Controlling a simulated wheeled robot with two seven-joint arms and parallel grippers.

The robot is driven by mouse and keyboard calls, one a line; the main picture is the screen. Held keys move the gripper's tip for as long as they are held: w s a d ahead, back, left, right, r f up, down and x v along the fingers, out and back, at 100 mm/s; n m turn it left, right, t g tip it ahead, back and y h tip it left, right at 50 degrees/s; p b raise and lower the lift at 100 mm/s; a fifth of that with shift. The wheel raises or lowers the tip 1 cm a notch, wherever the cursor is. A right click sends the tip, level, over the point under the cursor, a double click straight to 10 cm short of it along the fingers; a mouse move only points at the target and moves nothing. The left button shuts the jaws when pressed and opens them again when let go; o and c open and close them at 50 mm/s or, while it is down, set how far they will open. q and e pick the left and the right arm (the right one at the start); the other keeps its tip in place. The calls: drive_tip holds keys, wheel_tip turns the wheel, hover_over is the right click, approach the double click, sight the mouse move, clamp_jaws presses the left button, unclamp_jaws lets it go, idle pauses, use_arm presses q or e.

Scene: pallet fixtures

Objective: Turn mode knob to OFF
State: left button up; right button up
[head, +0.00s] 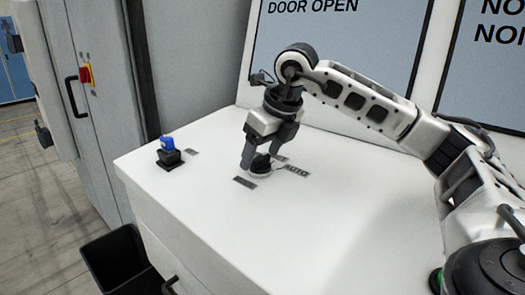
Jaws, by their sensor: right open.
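The black mode knob (261,165) sits on the white console top (210,220), with small dark labels around it; the one to its right reads AUTO. The label (245,182) at its front left is too small to read. My right gripper (258,163) points down over the knob with its fingers around it, open. One finger is on the knob's left side and the other is partly behind it. I cannot tell whether they touch it. The knob's exact pointing direction is unclear. My left gripper is not in view.
A blue switch on a black base (170,153) stands on the console to the left. Behind are upright screens, one reading DOOR OPEN (330,45). A grey cabinet with a red-yellow switch (86,74) stands left. A black bin (118,262) is below.

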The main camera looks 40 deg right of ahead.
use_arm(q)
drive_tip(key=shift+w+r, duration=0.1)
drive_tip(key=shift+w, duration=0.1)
use_arm(e)
drive_tip(key=c, duration=1)
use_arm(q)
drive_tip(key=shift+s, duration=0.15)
use_arm(e)
drive_tip(key=shift+n, duration=0.3)
drive_tip(key=shift+n+y, duration=0.3)
drive_tip(key=shift+n, duration=0.2)
drive_tip(key=n+y, duration=0.1)
drive_tip(key=n, duration=0.1)
drive_tip(key=n+g+p, duration=0.1)
drive_tip(key=n, duration=0.1)
drive_tip(key=shift+w+d+n+y, duration=0.15)
drive_tip(key=shift+n+y, duration=0.25)
drive_tip(key=shift+n+y+p, duration=0.3)
drive_tip(key=shift+n+p, duration=0.45)
drive_tip(key=shift+n, duration=0.35)
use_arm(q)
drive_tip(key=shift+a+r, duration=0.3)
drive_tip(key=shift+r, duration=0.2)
use_arm(e)
drive_tip(key=shift+g, duration=0.3)
drive_tip(key=shift+n, duration=0.3)
